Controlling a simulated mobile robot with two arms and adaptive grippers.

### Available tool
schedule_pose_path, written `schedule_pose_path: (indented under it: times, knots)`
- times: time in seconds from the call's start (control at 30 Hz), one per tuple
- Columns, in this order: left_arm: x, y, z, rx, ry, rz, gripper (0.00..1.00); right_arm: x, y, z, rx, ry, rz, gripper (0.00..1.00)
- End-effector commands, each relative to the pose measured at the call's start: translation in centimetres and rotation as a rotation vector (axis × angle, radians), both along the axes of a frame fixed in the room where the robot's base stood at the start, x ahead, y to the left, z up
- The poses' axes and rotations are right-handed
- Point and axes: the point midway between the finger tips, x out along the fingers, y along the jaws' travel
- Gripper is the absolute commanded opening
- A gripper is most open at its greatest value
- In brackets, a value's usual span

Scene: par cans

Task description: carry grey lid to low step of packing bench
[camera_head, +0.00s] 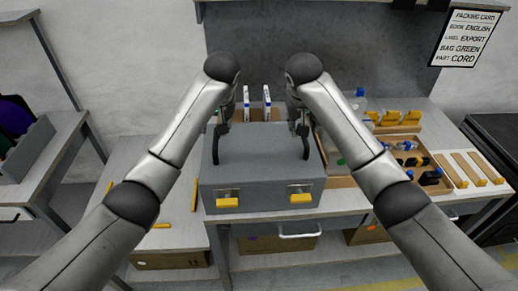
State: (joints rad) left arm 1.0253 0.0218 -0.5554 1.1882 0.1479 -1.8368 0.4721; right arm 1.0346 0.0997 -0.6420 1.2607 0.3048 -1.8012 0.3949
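The grey lid (262,157) lies flat on top of a grey case (262,196) on the packing bench. It has two black upright handles, a left one (218,150) and a right one (305,147). My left gripper (222,125) is at the left handle and my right gripper (301,127) is at the right handle. The fingertips blend with the dark handles, so I cannot tell whether they grip. Two yellow latches, left (228,203) and right (301,199), show on the case front. The low step (155,210) is the lower surface at the left.
Yellow pieces (195,194) lie on the low step, with free room around them. A wooden tray (341,182) with bottles and small parts stands right of the case. Two white-blue packets (267,97) stand behind it. A side table (58,150) is far left.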

Motion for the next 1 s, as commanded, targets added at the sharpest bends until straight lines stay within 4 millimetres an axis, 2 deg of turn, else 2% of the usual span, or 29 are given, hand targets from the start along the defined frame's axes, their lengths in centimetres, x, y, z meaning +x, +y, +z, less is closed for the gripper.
schedule_pose_path:
  times: [0.17,0.6,0.8,1.0]
  knots:
    - [0.4,0.3,-1.2,0.001,0.003,0.000,0.41,0.5,-0.3,-1.2,-0.002,0.003,-0.002,0.41]
    - [3.2,1.8,-8.0,0.000,0.003,0.000,0.41,3.5,-1.5,-8.0,-0.001,0.003,-0.003,0.41]
    - [3.8,2.1,-9.5,0.000,0.001,-0.001,0.41,4.2,-1.7,-9.5,-0.001,0.003,-0.002,0.41]
    - [4.0,2.2,-9.8,0.000,-0.001,-0.001,0.41,4.3,-1.7,-9.9,0.000,0.001,-0.001,0.41]
